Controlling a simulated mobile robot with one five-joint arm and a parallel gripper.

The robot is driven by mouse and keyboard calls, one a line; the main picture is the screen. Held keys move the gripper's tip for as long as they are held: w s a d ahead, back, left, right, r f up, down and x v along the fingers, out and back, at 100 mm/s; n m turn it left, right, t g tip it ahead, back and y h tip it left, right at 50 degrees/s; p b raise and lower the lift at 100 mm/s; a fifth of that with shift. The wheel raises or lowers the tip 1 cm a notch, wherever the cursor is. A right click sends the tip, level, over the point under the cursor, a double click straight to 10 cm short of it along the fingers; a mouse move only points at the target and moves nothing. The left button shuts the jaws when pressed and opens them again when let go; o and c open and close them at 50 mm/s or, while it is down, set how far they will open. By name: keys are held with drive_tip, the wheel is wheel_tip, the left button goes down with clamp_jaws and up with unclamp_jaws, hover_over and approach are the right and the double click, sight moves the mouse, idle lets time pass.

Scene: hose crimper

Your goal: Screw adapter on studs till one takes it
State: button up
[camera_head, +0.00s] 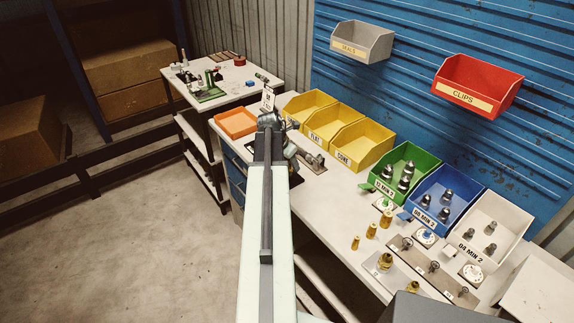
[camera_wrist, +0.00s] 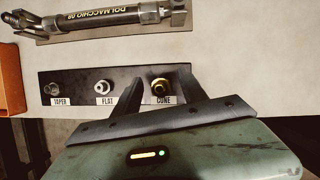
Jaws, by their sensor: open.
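In the wrist view a dark plate carries a row of three studs, with labels that seem to read TAPER, FLAT and CONE. The taper stud (camera_wrist: 57,88) and flat stud (camera_wrist: 103,87) are grey and look bare. A brass adapter (camera_wrist: 159,86) sits at the cone stud; I cannot tell how far it is threaded on. My gripper (camera_wrist: 164,80) is open, its dark fingers on either side of the adapter with gaps visible. In the head view my gripper (camera_head: 271,120) is over the bench's far part, and my arm hides the stud plate.
A hose on a plate (camera_wrist: 105,20) lies behind the studs, and an orange tray (camera_head: 236,122) to the left. Yellow bins (camera_head: 330,128), green (camera_head: 405,172), blue (camera_head: 443,198) and white (camera_head: 490,230) bins line the back. Several brass fittings (camera_head: 371,230) stand at the front right.

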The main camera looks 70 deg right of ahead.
drive_tip(key=shift+d+f, duration=0.2)
drive_tip(key=shift+f, duration=0.5)
drive_tip(key=shift+r, duration=0.1)
drive_tip(key=shift+c, duration=0.3)
clamp_jaws()
drive_tip(key=n+t, duration=0.1)
drive_tip(key=n, duration=0.1)
drive_tip(key=shift+s+a+n, duration=0.1)
drive_tip(key=shift+s+n, duration=0.05)
drive_tip(key=shift+n, duration=0.25)
drive_tip(key=n, duration=0.1)
drive_tip(key=n+t, duration=0.1)
drive_tip(key=n, duration=0.1)
drive_tip(key=shift+w, duration=0.25)
drive_tip(key=shift+c, duration=0.9)
unclamp_jaws()
